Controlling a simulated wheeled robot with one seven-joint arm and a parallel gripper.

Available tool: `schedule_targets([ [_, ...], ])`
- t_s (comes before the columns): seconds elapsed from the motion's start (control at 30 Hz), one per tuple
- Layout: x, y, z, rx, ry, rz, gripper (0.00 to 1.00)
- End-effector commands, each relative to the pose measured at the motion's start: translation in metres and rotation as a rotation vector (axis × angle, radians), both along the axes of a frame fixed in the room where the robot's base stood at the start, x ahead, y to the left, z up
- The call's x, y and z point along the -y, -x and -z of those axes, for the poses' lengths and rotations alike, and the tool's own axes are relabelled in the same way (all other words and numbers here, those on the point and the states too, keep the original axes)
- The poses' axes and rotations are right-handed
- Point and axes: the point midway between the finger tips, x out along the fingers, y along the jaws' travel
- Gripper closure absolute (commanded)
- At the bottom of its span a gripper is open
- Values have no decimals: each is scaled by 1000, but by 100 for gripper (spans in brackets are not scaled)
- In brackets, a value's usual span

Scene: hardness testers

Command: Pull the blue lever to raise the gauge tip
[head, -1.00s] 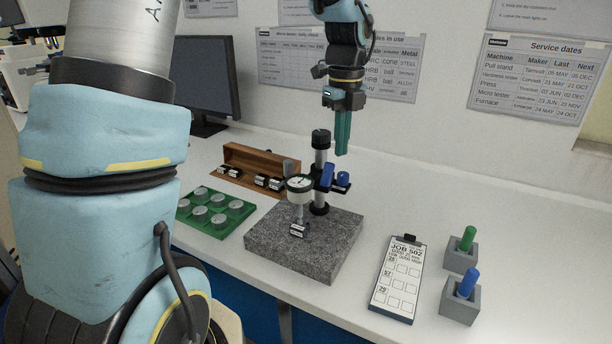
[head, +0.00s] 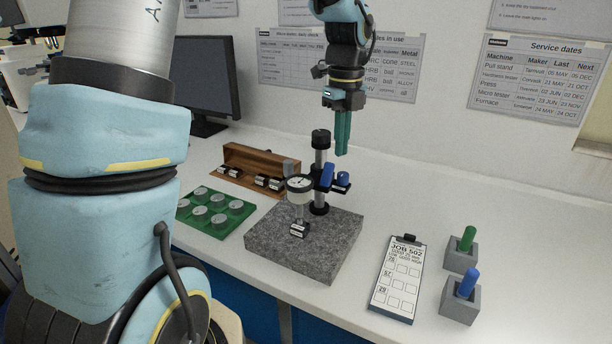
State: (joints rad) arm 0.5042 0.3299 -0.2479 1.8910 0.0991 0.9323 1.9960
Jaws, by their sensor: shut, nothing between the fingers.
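The gauge (head: 300,184) has a round white dial and is clamped to a black post (head: 320,165) standing on a speckled granite block (head: 325,246). Its tip points down at a small metal block (head: 299,230) on the granite; I cannot tell whether they touch. A blue lever (head: 327,176) tilts up beside the post, with a blue knob (head: 343,178) to its right. My gripper (head: 342,153) has teal fingers pointing down. It is shut and empty, above and slightly right of the lever, apart from it.
A green tray (head: 232,229) of several round discs and an open wooden box (head: 264,160) stand left of the granite. A clipboard (head: 405,305) and two grey holders with a green peg (head: 467,239) and a blue peg (head: 467,283) stand right. A monitor (head: 205,85) is behind left.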

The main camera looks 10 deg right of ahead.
Motion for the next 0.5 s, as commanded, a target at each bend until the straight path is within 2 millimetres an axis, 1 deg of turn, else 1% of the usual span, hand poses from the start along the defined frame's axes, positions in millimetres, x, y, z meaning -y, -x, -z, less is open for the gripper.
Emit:
schedule_targets([
  [0.5, 0, 0, 17, 0, -1, 0, 100],
])
